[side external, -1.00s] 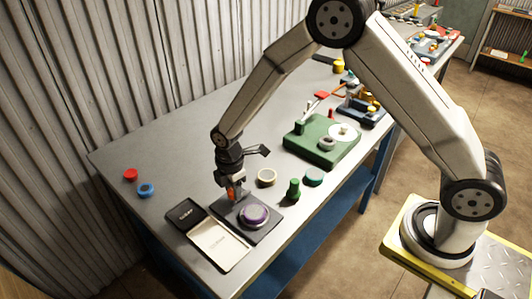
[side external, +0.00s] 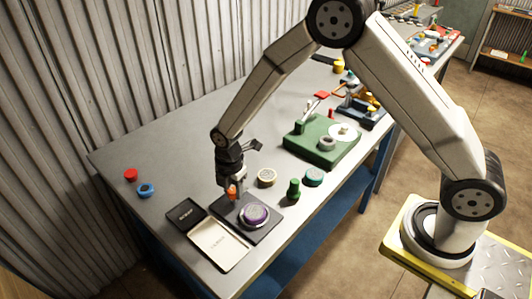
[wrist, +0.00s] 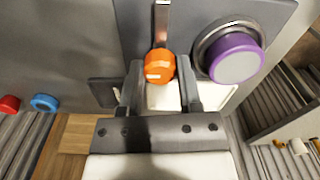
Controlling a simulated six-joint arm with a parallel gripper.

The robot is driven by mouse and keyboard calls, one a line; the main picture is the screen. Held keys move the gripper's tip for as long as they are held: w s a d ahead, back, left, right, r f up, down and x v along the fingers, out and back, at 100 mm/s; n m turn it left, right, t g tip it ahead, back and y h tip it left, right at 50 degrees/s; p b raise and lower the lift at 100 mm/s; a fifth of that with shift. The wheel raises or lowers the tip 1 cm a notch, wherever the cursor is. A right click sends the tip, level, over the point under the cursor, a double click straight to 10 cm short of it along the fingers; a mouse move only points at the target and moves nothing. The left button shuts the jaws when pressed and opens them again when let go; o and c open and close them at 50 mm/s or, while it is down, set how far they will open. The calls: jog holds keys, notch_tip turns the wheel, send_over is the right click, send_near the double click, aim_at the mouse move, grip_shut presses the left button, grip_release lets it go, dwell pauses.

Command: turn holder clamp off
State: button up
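The orange knob (wrist: 160,66) sits at the end of a metal lever (wrist: 162,22) on a dark holder plate (side external: 262,228). It also shows in the side view (side external: 232,192). A purple-rimmed round part (side external: 254,214) sits in the ring on that plate, beside the lever; it also shows in the wrist view (wrist: 234,58). My gripper (wrist: 160,76) is over the lever end, its fingers open on either side of the orange knob. A narrow gap seems to show at the right finger; contact on the left cannot be told.
A black tray (side external: 186,214) and a white tray (side external: 218,246) lie beside the plate. A cream round part (side external: 267,177), a green stamp-like piece (side external: 293,189) and a teal disc (side external: 314,176) stand nearby. Red (side external: 131,174) and blue (side external: 146,190) pieces lie left. A green fixture (side external: 322,140) stands behind.

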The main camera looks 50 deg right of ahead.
aim_at(234, 190)
jog(key=o, duration=0.4)
jog(key=shift+r, duration=0.1)
jog(key=shift+r, duration=3.85)
jog(key=shift+d, duration=0.1)
jog(key=shift+s+d+r+m, duration=0.3)
jog(key=shift+s+d+m, duration=0.15)
jog(key=shift+m, duration=0.25)
jog(key=s+d+r+m+t, duration=0.1)
jog(key=s+d+m, duration=0.3)
jog(key=s+m, duration=0.3)
jog(key=s+d+r+m+t, duration=0.1)
jog(key=s+d+m, duration=0.3)
jog(key=s+m, duration=0.4)
jog(key=r+m, duration=0.1)
jog(key=m, duration=0.2)
jog(key=shift+s+d+m+t, duration=0.25)
jog(key=shift+d+m+t, duration=0.05)
jog(key=shift+d, duration=0.1)
